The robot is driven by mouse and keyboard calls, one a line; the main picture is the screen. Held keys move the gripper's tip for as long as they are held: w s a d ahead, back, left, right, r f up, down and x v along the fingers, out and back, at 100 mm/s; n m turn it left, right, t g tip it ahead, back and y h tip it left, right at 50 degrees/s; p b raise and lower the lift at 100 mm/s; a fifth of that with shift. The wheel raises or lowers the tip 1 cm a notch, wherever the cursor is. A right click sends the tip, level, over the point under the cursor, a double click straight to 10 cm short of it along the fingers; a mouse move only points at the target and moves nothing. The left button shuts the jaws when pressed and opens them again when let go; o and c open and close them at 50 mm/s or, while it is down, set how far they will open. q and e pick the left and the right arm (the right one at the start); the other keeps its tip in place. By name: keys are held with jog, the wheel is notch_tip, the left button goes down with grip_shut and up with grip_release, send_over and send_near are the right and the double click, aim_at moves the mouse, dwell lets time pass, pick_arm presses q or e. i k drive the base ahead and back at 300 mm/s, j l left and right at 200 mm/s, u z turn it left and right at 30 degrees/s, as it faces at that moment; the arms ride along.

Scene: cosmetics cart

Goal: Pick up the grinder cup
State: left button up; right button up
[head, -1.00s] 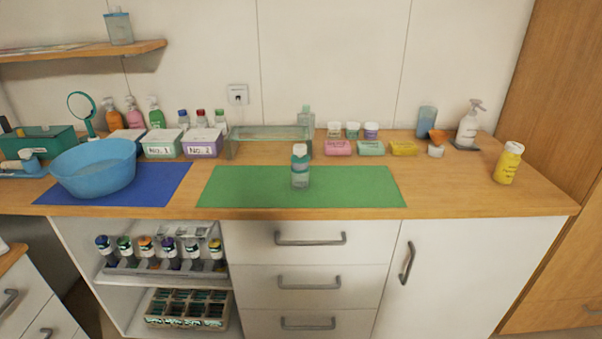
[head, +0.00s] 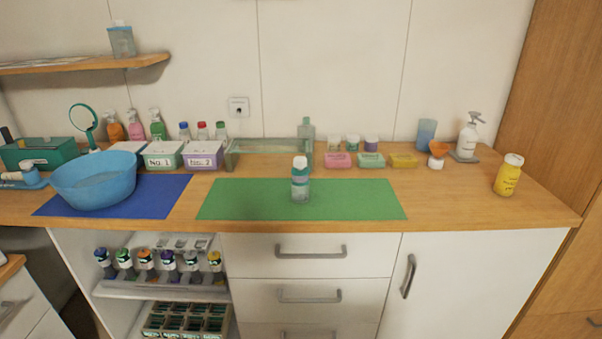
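No object is plainly marked as the grinder cup, and I cannot tell for sure which it is. At the far left of the counter, a small blue appliance (head: 30,181) carries a pale cup-like part with a grey top (head: 27,165); it is partly cut by the frame edge. An orange cup-shaped piece (head: 439,147) sits on a small white jar (head: 436,162) at the back right. A clear bottle with a teal band and white cap (head: 300,182) stands upright on the green mat (head: 240,200). Neither of my grippers is in view.
A blue bowl (head: 95,186) stands on the blue mat (head: 165,190). Labelled boxes (head: 163,155), a glass tray (head: 268,160) and soap bars (head: 371,160) line the back. A yellow bottle (head: 508,177) stands right. The counter (head: 450,205) is bare at front right.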

aim_at(299, 194)
jog(key=i, duration=1.15)
